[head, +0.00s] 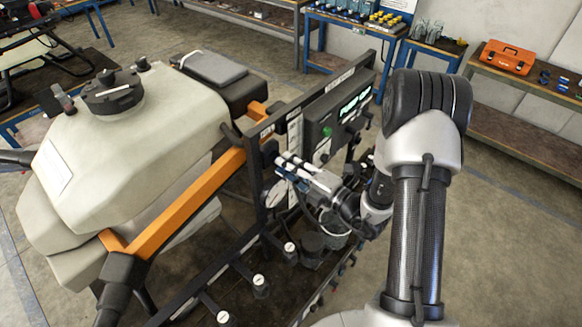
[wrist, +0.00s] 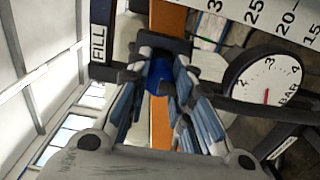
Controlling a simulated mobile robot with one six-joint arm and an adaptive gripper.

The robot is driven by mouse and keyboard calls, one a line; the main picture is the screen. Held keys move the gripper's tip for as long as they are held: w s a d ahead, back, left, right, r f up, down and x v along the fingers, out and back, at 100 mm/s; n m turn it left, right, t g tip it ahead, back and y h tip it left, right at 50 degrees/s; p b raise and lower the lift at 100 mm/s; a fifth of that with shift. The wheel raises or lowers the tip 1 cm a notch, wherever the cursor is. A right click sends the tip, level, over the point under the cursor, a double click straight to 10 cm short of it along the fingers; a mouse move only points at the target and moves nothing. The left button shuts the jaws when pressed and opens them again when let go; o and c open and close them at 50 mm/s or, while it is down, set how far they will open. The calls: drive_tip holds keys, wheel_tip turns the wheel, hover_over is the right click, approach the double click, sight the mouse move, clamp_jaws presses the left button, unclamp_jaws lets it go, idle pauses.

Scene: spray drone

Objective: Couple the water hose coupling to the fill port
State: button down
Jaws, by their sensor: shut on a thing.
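My gripper (head: 283,166) is at the upright panel frame beside the drone's tank, pointing left. In the wrist view its fingers (wrist: 160,82) are closed around a blue part, which looks like the water hose coupling (wrist: 158,76). A dark piece lies just beyond the fingertips, under the FILL label (wrist: 101,30). The fill port is mostly hidden by the fingers and the coupling. I cannot tell whether the coupling touches or sits on the port. In the head view the coupling is hidden by the fingers.
A pressure gauge (wrist: 265,84) is close to the right of the fingers, with a numbered scale (wrist: 265,14) above it. The drone's pale tank (head: 150,135) and orange frame bar (head: 185,208) are left of the gripper. A control box with a green display (head: 345,110) is close above.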

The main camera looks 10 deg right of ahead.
drive_tip(key=shift+w+a, duration=0.2)
drive_tip(key=shift+w, duration=0.1)
drive_tip(key=c, duration=1.3)
unclamp_jaws()
drive_tip(key=shift+c, duration=0.2)
drive_tip(key=v, duration=1.1)
drive_tip(key=shift+s+d, duration=0.2)
drive_tip(key=shift+s, duration=0.15)
